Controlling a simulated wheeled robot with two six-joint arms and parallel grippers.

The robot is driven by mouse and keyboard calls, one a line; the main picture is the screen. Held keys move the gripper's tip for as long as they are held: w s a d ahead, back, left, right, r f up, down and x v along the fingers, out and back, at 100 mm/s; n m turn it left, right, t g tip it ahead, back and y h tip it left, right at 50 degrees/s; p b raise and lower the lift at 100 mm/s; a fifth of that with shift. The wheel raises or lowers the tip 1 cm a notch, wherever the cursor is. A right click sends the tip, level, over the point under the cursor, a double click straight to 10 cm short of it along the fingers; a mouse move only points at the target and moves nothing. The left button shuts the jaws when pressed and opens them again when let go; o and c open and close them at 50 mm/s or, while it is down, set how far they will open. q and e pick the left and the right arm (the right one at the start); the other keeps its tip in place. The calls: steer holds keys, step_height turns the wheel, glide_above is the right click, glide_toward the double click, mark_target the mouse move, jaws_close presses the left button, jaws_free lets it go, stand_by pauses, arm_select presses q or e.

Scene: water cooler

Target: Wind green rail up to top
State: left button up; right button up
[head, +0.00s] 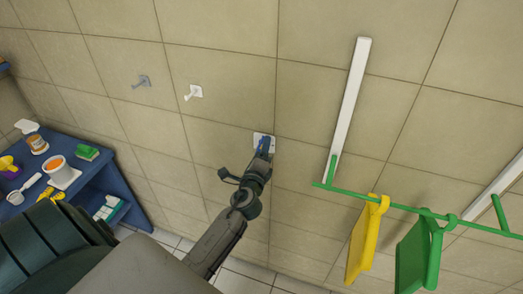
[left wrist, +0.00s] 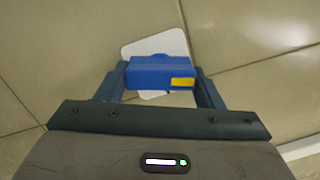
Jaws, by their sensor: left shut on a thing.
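The green rail (head: 405,208) runs across the lower right of the head view, at the lower end of a white upright track (head: 348,110). A yellow hanging piece (head: 363,240) and a green one (head: 418,258) hang from it. My left gripper (head: 264,150) is at a white wall plate (head: 258,137), left of the track. In the left wrist view, my left gripper (left wrist: 160,85) is shut on a blue block (left wrist: 147,72) with a yellow patch, in front of the white plate (left wrist: 165,44). My right gripper is out of view.
A white-plated fitting (head: 195,91) and a grey one (head: 141,81) are on the tiled wall to the upper left. A blue shelf unit (head: 92,186) with bottles, cups and a sponge stands at the left. A second white track (head: 495,187) is at the right.

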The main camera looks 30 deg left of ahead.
arm_select(q)
steer(key=shift+m, duration=0.7)
steer(key=o, duration=1.1)
steer(key=shift+c, duration=0.2)
steer(key=shift+o, duration=0.4)
